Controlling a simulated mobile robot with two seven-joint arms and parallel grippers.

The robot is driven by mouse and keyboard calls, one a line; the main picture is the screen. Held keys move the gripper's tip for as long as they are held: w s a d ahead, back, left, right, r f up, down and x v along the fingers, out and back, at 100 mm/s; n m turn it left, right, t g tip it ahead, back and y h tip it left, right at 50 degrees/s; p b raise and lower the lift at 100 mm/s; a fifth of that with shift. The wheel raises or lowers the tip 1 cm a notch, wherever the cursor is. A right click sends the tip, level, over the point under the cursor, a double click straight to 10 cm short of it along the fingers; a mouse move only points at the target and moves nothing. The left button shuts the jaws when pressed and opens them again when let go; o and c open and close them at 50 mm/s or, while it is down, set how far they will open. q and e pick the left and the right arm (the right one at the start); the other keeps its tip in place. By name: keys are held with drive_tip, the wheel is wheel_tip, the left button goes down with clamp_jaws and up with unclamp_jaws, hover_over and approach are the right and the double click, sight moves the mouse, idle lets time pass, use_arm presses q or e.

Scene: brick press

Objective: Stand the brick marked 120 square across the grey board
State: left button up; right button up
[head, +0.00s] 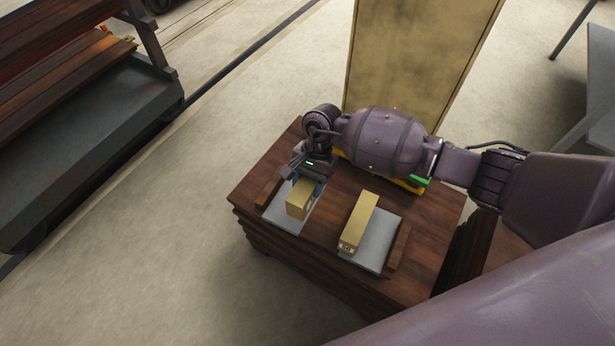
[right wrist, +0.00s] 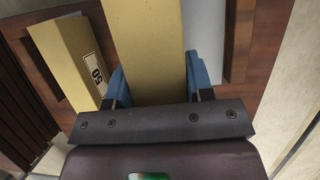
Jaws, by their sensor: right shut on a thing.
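My right gripper (head: 306,182) is shut on a tan brick (head: 298,203). In the right wrist view the blue fingers (right wrist: 157,78) press on both sides of this held brick (right wrist: 145,35). The brick is over the left grey board (head: 279,213); I cannot tell whether it touches it. No mark shows on its visible faces. A second tan brick (head: 362,220) lies at the right grey board (head: 375,246). Its end label is too small to read in the head view; in the right wrist view a labelled brick (right wrist: 75,50) seems to read 50. My left gripper is not in view.
Both boards lie on a dark wooden block (head: 437,208) with raised wooden strips (head: 399,247) beside them. A tall tan panel (head: 418,60) stands behind. Yellow and green parts (head: 420,181) show under my arm. A cart with planks (head: 90,130) stands at left, with open floor between.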

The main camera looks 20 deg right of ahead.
drive_tip(key=shift+f+b, duration=0.6)
drive_tip(key=shift+f, duration=0.9)
drive_tip(key=shift+f+b, duration=0.5)
drive_tip(key=shift+f, duration=0.45)
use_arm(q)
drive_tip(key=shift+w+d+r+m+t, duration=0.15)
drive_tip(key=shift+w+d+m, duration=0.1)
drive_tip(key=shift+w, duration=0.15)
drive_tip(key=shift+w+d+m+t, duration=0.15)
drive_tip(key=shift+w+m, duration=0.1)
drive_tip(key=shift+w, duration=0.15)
use_arm(e)
drive_tip(key=shift+f, duration=0.15)
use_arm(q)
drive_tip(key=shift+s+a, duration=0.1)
use_arm(e)
drive_tip(key=shift+f, duration=0.75)
drive_tip(key=o, duration=1)
drive_tip(key=shift+c, duration=0.2)
